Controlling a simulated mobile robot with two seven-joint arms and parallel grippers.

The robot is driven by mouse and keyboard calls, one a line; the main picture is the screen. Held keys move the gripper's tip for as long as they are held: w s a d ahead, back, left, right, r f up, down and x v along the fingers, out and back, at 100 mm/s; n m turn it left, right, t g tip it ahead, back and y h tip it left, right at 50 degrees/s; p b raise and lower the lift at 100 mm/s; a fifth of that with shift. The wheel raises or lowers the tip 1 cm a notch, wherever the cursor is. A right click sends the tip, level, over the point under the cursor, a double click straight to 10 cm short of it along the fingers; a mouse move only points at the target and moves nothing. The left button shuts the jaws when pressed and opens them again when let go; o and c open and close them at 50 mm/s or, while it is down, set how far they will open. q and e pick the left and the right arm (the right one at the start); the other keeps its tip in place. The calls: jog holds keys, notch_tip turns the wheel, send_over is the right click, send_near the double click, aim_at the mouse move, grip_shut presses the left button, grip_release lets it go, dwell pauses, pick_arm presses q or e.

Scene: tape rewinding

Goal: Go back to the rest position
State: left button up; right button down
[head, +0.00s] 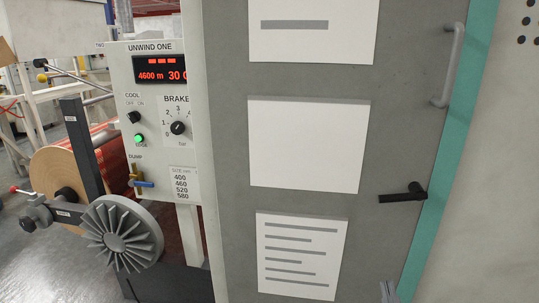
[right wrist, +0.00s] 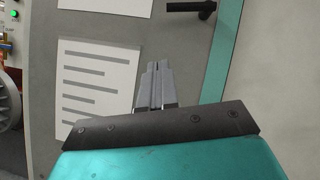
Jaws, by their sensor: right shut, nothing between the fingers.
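My right gripper (head: 388,291) shows only as fingertips at the bottom edge of the head view, in front of the grey cabinet door (head: 225,110). In the right wrist view my right gripper (right wrist: 157,68) is shut and empty, its two fingers side by side. It points at the door just right of a lined white sheet (right wrist: 95,80) and below the black handle (right wrist: 205,9). I cannot tell how far the fingertips are from the door. My left gripper is not in view.
The door carries a black lever handle (head: 405,195), a grey pull bar (head: 449,65) and white sheets (head: 307,145). Left stands the UNWIND ONE panel (head: 157,110) with a brake knob (head: 178,128). A grey handwheel (head: 118,232) and a large roll (head: 62,175) are beyond. Open floor lies at lower left.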

jog(key=s+a+f+n+g+y, duration=0.1)
jog(key=a+f+n+g+y, duration=0.3)
jog(key=n, duration=0.5)
jog(key=a+f+n+g+y, duration=0.1)
jog(key=a+n+g+y, duration=0.3)
jog(key=n, duration=0.6)
jog(key=s+a+f+n+g+h, duration=0.25)
jog(key=s+f+n+g, duration=0.45)
jog(key=n, duration=0.9)
pick_arm(q)
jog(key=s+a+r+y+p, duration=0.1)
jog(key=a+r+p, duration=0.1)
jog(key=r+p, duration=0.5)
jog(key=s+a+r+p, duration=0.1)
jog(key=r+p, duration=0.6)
jog(key=p, duration=0.7)
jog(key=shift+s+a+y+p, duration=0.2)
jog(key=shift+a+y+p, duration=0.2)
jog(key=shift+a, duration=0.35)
pick_arm(e)
jog(key=d+r+t+h, duration=0.1)
jog(key=d+r, duration=0.1)
jog(key=r, duration=0.4)
jog(key=s+d+r+h, duration=0.1)
jog(key=d+r, duration=0.1)
jog(key=r, duration=0.5)
jog(key=shift+s+d+t, duration=0.2)
jog(key=shift+d+t, duration=0.2)
jog(key=shift+f, duration=0.1)
